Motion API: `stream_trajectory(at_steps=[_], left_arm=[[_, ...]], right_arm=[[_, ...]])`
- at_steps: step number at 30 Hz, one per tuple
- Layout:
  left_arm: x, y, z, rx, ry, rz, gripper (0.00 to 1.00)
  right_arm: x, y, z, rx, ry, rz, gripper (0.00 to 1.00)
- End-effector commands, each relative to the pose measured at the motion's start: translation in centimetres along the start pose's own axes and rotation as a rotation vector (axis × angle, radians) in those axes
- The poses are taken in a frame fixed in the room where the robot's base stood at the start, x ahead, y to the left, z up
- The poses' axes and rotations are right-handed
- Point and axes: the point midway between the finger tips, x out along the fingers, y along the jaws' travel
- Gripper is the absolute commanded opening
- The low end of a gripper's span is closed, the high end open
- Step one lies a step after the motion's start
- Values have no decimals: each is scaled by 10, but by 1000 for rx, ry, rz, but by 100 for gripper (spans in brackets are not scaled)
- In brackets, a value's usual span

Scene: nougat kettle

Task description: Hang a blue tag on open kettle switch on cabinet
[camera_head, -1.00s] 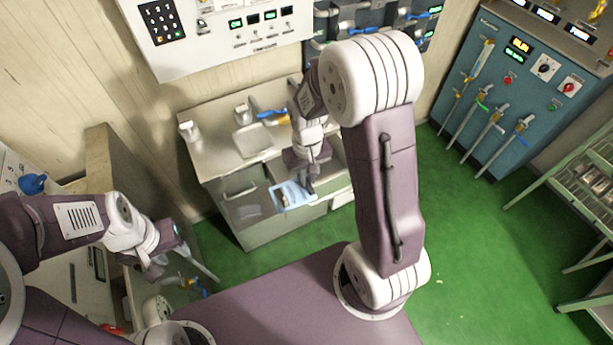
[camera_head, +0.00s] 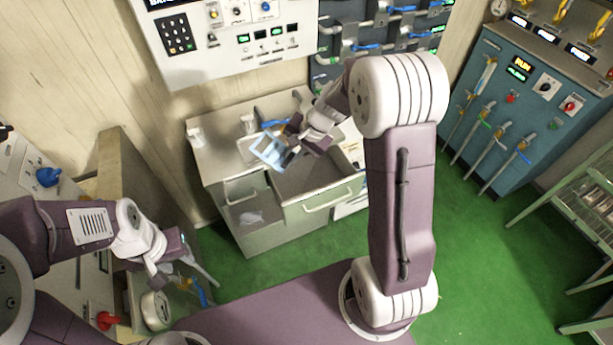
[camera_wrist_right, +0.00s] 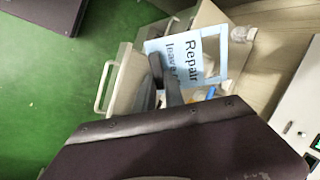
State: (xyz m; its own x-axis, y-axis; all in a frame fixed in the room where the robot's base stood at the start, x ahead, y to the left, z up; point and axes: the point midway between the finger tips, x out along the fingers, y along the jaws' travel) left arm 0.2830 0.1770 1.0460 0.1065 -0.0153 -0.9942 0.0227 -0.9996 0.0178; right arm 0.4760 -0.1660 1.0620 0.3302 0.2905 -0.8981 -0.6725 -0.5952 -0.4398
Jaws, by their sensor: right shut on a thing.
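My right gripper (camera_head: 292,152) is shut on a light blue tag (camera_head: 265,146) and holds it tilted above the open drawer of the counter. In the right wrist view the tag (camera_wrist_right: 187,52) shows the dark words "Repair" and "leave", with the rest covered by the gripper's fingers. My left gripper (camera_head: 190,275) hangs low at the left, apart from the tag; its finger gap is unclear. A blue cabinet (camera_head: 500,125) at the right has a black knob (camera_head: 546,86) and a red knob (camera_head: 572,105). I cannot tell which switch is the kettle's.
A white wall panel (camera_head: 185,72) with a keypad and switches hangs above the counter. The drawer (camera_head: 322,205) sticks out over the green floor. A beige wall cabinet with a blue knob (camera_head: 48,177) stands left. A metal rack (camera_head: 570,195) stands right. Floor before the blue cabinet is clear.

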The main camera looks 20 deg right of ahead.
Motion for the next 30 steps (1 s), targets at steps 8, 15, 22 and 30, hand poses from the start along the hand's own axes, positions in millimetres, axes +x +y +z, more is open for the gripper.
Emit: stream_trajectory(at_steps=[8,15,22,30], left_arm=[[-63,1,-7,0,1,0,36],[-121,2,-13,0,0,0,36],[-170,3,-18,0,0,0,36],[-211,4,-22,0,0,0,36]], right_arm=[[-100,-129,-18,268,169,-172,0],[-206,-234,-11,374,271,-318,0],[-296,-305,12,359,290,-446,0],[-355,-346,39,304,278,-573,0]])
